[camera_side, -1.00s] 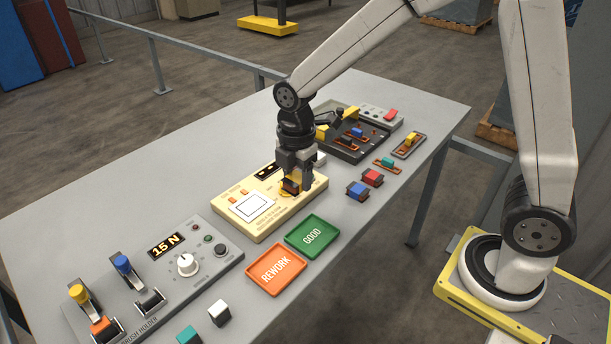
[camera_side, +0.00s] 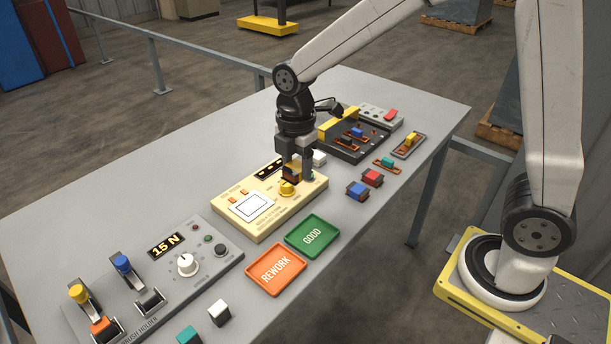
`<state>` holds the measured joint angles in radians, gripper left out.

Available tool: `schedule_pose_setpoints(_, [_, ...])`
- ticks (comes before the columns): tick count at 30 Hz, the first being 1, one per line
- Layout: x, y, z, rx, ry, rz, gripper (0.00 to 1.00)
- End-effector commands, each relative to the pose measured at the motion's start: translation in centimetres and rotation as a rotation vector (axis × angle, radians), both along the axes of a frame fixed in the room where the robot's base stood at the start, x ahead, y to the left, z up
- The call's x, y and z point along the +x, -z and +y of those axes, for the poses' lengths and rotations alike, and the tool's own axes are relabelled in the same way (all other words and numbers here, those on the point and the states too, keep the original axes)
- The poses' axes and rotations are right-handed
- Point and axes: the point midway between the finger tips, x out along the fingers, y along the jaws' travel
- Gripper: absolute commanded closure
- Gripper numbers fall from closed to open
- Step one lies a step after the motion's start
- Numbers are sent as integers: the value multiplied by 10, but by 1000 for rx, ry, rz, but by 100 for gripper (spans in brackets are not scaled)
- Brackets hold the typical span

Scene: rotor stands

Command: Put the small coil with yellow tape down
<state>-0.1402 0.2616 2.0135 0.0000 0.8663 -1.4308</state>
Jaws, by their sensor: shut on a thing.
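My gripper (camera_side: 298,173) is above the right part of the cream tester (camera_side: 250,229), fingers pointing down. It is shut on the small coil with yellow tape (camera_side: 291,173), a dark and orange-brown piece partly hidden by the fingers. The coil shows just above and behind a yellow knob (camera_side: 287,189) on the tester. I cannot tell exactly how much gap lies beneath it. The green GOOD tray (camera_side: 331,252) and the orange REWORK tray (camera_side: 300,284) lie empty in front of the tester.
Blue (camera_side: 357,191) and red (camera_side: 373,177) coils stand right of the tester, near a teal one (camera_side: 387,162). A dark fixture tray (camera_side: 369,154) sits behind them. The brush holder panel (camera_side: 205,262) is at left, with white (camera_side: 219,312) and teal blocks before it.

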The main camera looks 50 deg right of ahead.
Motion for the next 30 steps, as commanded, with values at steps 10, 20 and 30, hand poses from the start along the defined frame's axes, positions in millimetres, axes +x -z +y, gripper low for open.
schedule_pose_setpoints(10, [-1, 10, -2, 0, 1, 2, 100])
schedule_pose_setpoints(20, [-11, 72, -16, -1, 2, 7, 100])
schedule_pose_setpoints(30, [-21, 106, -25, 0, 0, -1, 100])
